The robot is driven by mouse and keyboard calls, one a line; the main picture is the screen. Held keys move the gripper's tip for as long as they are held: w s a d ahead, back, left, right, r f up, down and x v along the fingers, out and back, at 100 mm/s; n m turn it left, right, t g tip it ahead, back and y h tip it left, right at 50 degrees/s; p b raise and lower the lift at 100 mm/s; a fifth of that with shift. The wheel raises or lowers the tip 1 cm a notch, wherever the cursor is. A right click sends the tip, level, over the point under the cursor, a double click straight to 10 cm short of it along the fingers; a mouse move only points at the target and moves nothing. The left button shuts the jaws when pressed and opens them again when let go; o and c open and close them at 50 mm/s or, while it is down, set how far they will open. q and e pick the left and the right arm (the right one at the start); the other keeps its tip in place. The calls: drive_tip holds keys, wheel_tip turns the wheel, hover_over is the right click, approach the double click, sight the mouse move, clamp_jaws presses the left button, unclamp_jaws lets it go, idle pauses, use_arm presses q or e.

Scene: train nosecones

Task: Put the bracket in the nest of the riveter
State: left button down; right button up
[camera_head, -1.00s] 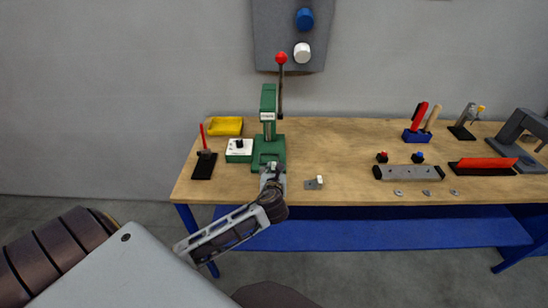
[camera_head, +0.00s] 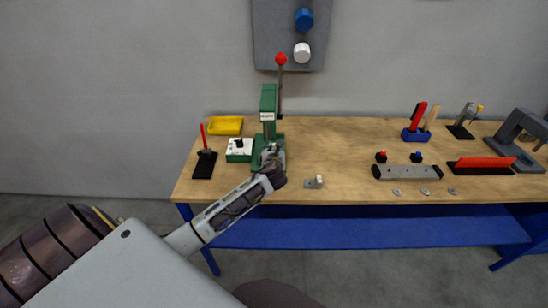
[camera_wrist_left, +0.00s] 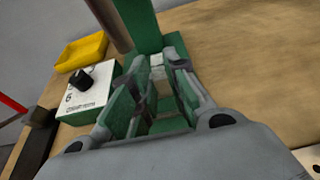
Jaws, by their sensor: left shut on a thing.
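The green riveter (camera_head: 268,104) stands at the back left of the bench, its lever topped by a red knob (camera_head: 281,58). Its green column (camera_wrist_left: 137,22) rises ahead in the left wrist view. My left gripper (camera_head: 271,152) is at the front of the riveter, low over its base. In the left wrist view my left gripper (camera_wrist_left: 158,68) is shut on a small light-grey piece, apparently the bracket (camera_wrist_left: 157,73), mostly hidden between the fingers. The nest is hidden behind the gripper, so I cannot tell whether the bracket touches it. My right gripper is not in view.
A white control box (camera_head: 239,149) stands close left of the riveter, with a yellow tray (camera_head: 225,126) behind it. A grey bar (camera_head: 407,172) lies farther right. The back middle of the bench (camera_head: 340,140) is clear.

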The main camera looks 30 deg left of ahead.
use_arm(q)
drive_tip(key=shift+f, duration=1.8)
drive_tip(key=shift+f, duration=0.1)
drive_tip(key=shift+s+d+f, duration=0.1)
drive_tip(key=shift+s+f, duration=0.05)
drive_tip(key=shift+f, duration=0.15)
